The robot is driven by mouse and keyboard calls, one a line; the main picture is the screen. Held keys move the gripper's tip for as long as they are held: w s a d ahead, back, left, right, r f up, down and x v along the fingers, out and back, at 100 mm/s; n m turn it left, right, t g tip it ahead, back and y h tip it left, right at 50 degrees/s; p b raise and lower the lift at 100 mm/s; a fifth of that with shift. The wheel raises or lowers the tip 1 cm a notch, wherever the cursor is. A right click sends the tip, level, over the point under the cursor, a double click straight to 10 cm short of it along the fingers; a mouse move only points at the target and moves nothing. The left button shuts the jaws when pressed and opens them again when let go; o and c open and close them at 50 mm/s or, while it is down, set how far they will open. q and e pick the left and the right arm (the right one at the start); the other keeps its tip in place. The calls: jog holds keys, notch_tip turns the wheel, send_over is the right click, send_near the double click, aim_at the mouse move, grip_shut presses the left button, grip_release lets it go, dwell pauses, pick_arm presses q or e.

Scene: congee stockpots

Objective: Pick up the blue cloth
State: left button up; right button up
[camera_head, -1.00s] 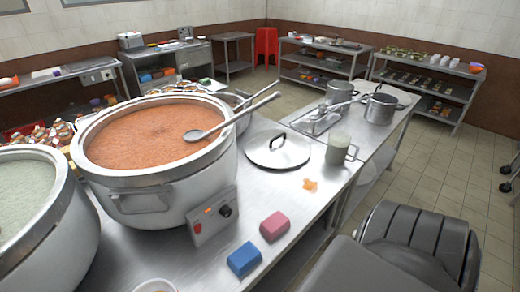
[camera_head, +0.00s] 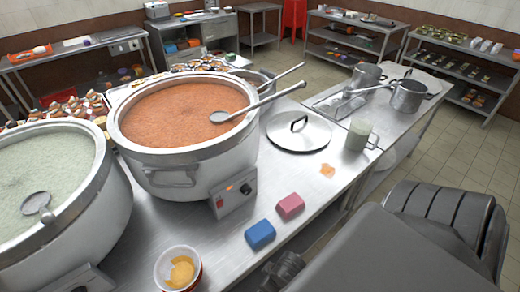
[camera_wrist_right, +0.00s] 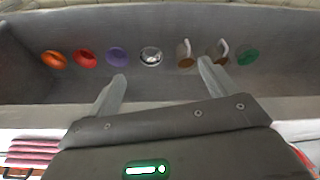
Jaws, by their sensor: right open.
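The blue cloth (camera_head: 260,234) is a small folded block lying flat on the steel counter, near its front edge, in the head view. A pink cloth (camera_head: 290,206) of similar shape lies just behind it to the right, with a narrow gap. My right gripper (camera_wrist_right: 162,72) shows in the right wrist view with its two fingers apart and nothing between them. The blue cloth is not seen in that view. In the head view, part of my right arm fills the lower right, and its fingers cannot be made out. My left gripper is not in view.
A large pot of orange congee (camera_head: 185,112) and a pot of pale congee (camera_head: 40,185) stand left of the cloths. A bowl (camera_head: 165,272) sits at the front. A lid (camera_head: 299,132) and a mug (camera_head: 358,137) stand behind. The wrist view shows a shelf (camera_wrist_right: 290,75) with bowls and mugs.

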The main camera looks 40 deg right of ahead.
notch_tip(320, 180, up, 7)
jog(key=w+a+r+n+t+y+p, duration=0.1)
jog(key=w+a+r+n+t+y, duration=0.4)
jog(key=w+a+r+n, duration=0.75)
jog(key=n+g+h, duration=0.2)
jog(key=g+h, duration=0.2)
jog(key=g, duration=0.4)
send_near(260, 230)
jog(key=shift+y, duration=0.3)
jog(key=f, duration=0.5)
jog(key=shift+a+f, duration=0.15)
jog(key=shift+a, duration=0.1)
jog(key=f, duration=0.4)
jog(key=shift+a+f+p, duration=0.1)
jog(key=shift+a+p, duration=0.1)
jog(key=shift+p, duration=0.1)
jog(key=shift+a+f, duration=0.1)
jog(key=shift+f, duration=0.4)
jog(key=c, duration=1.1)
jog(key=shift+o, duration=0.2)
